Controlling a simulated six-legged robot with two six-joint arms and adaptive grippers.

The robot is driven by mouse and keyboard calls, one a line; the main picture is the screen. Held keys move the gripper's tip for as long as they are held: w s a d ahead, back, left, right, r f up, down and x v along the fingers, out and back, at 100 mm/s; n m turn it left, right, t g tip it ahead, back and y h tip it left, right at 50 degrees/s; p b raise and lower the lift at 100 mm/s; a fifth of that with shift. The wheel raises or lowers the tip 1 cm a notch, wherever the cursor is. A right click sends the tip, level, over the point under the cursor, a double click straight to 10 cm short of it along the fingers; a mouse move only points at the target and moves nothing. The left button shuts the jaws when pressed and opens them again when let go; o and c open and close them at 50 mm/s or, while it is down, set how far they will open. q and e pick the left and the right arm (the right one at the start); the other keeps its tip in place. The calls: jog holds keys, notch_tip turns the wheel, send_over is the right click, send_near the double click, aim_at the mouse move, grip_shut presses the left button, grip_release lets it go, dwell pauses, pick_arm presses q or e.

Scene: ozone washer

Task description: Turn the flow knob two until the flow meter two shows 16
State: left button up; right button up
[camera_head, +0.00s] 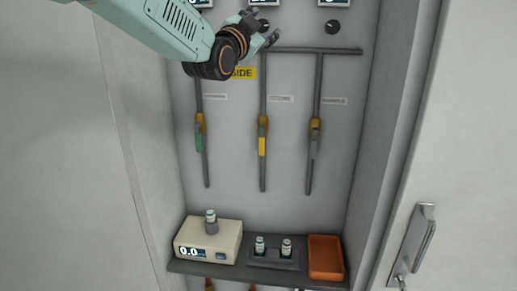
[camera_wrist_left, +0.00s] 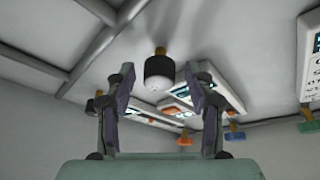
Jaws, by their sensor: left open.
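A row of flow meters runs along the top edge of the head view, cut off so that their readings are not legible. The middle flow meter (camera_head: 262,2) is above my left gripper (camera_head: 266,27). The middle knob, apparently flow knob two, is mostly hidden behind that gripper in the head view. In the left wrist view, a round black knob (camera_wrist_left: 159,71) stands ahead between the two fingers of the open left gripper (camera_wrist_left: 161,76). The fingers appear apart from it. My right gripper is not in view.
Another black knob (camera_head: 332,27) sits to the right under the right meter (camera_head: 333,2). Pipes with valves (camera_head: 263,125) run down the panel. Below, a shelf (camera_head: 215,269) holds a white device (camera_head: 225,237), small vials and an orange tray (camera_head: 325,240). Cabinet walls flank the panel.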

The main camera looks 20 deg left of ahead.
pick_arm(q)
jog(key=n+y, duration=0.1)
jog(key=n, duration=0.1)
jog(key=n+t+y, duration=0.1)
jog(key=n, duration=0.2)
jog(key=shift+w+f+y+p, duration=0.1)
jog(key=shift+y+p, duration=0.2)
jog(key=n+y, duration=0.1)
jog(key=n, duration=0.2)
jog(key=n+y+p, duration=0.1)
jog(key=n, duration=0.1)
jog(key=shift+d+n+y, duration=0.1)
jog(key=shift+n+y, duration=0.2)
jog(key=shift+n, duration=0.1)
jog(key=s+d+f+n+b, duration=0.1)
jog(key=s+f+b, duration=0.2)
jog(key=s, duration=0.4)
notch_tip(320, 180, down, 26)
jog(key=s+d+m+g+h+b, duration=0.1)
jog(key=s+g+h+b, duration=0.1)
jog(key=g, duration=0.4)
jog(key=shift+d+m+h+b, duration=0.3)
jog(key=shift+d+b, duration=0.05)
jog(key=shift+b, duration=0.25)
jog(key=shift+s+r, duration=0.15)
jog(key=shift+r, duration=0.05)
